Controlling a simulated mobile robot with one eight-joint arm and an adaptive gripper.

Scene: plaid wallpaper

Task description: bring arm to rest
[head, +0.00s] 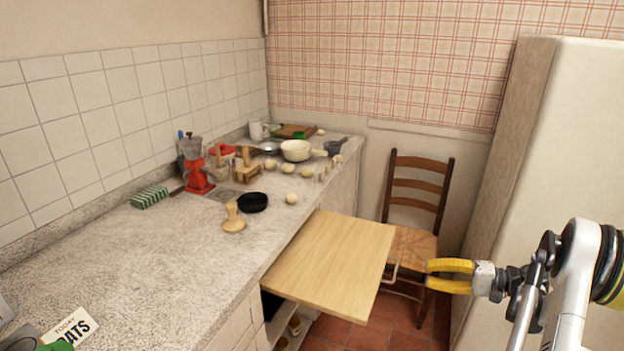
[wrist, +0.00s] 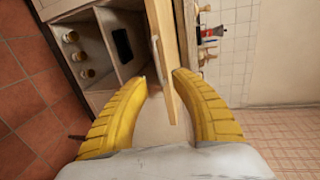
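My gripper (head: 430,276) has two yellow fingers, spread apart with nothing held between them. It is at the right in the head view, pointing left toward the pull-out wooden board (head: 335,260). In the wrist view the fingertips (wrist: 160,76) are apart, and the board (wrist: 163,25) shows edge-on beyond the gap. A metal handle (head: 391,272) on the board's front edge lies just left of the fingertips in the head view, with a visible gap. The handle also shows in the wrist view (wrist: 155,55). My arm is extended from the lower right.
The counter (head: 150,250) at left holds a red coffee grinder (head: 195,178), a black bowl (head: 253,202), a white pot (head: 296,150) and other small items. A wooden chair (head: 415,200) stands behind the board. A tall pale fridge (head: 570,130) is at right. Open shelves (wrist: 95,60) lie under the board.

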